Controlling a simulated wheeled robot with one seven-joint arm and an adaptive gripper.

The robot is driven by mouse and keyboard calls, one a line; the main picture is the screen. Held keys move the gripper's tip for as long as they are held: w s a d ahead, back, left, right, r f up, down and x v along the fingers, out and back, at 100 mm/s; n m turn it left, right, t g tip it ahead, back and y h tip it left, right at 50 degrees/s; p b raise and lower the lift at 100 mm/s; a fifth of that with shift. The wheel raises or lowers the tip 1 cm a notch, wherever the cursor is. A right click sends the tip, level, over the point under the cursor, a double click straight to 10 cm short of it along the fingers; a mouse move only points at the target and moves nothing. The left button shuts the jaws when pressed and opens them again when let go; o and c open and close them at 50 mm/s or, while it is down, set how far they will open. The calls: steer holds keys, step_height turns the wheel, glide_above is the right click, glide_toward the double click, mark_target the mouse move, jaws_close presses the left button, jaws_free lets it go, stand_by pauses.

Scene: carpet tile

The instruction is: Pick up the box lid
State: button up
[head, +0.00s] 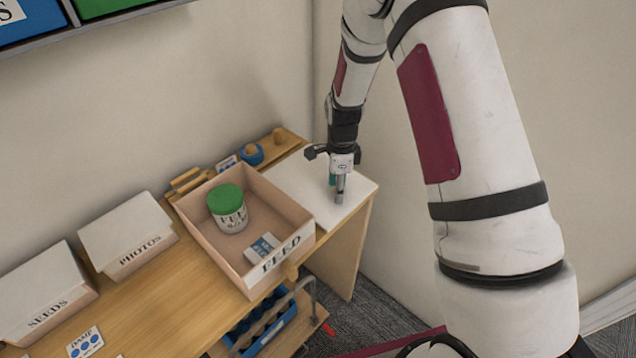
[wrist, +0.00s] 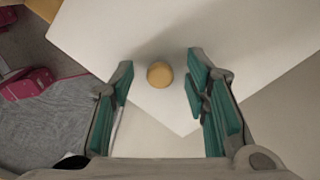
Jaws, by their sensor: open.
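The box lid (head: 296,183) is a flat white panel lying at the right end of the wooden bench, beside the open FEED box. In the wrist view the lid (wrist: 235,45) fills the upper part, with a round tan knob (wrist: 160,75) on it. My gripper (head: 340,195) points down over the lid's front right part. In the wrist view my gripper (wrist: 160,72) is open, with one teal-padded finger on each side of the knob and a gap on both sides. In the head view the gripper hides the knob.
The FEED box (head: 188,225) holds a green-topped jar (head: 228,208) and a small blue-white packet (head: 263,247). Closed PHOTOS (head: 127,235) and SEEDS (head: 45,290) boxes stand to the left. A blue round item (head: 251,154) sits behind. Walls close off the back and right.

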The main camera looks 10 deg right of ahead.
jaws_close()
steer(key=shift+r, duration=0.1)
